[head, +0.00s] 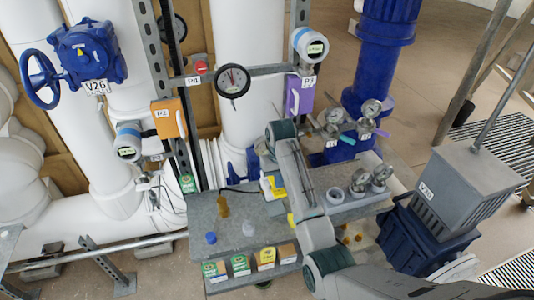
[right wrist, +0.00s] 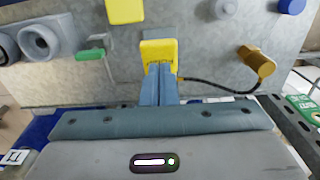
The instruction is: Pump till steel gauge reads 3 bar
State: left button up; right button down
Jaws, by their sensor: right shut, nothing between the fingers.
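A yellow block-like part (head: 277,186) is on the grey bench and also shows in the right wrist view (right wrist: 158,50). A black hose runs from near it to a brass-coloured cylinder (right wrist: 257,66). My right gripper (head: 268,173) is shut and empty. In the right wrist view its fingertips (right wrist: 159,73) are at the yellow part's near edge; whether they touch cannot be told. Steel-cased gauges (head: 371,108) and (head: 335,117) stand behind the bench. A larger black-rimmed gauge (head: 233,80) hangs beside the P4 label, needle roughly upward. I cannot read the small dials. My left gripper is not in view.
The grey bench (head: 215,222) carries a blue cap (head: 210,238) and more gauges (head: 382,173) at its right. Small boxes (head: 265,258) line its front. A grey V25 box (head: 465,185) stands right; a blue V26 valve (head: 87,52) is upper left.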

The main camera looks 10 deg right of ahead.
aim_at(279, 191)
jog(key=shift+f, duration=0.15)
jog(key=shift+f+b, duration=0.35)
jog(key=shift+f, duration=1.05)
jog(key=shift+r+p, duration=0.35)
jog(key=shift+r, duration=2.2)
jog(key=shift+s+f, duration=0.1)
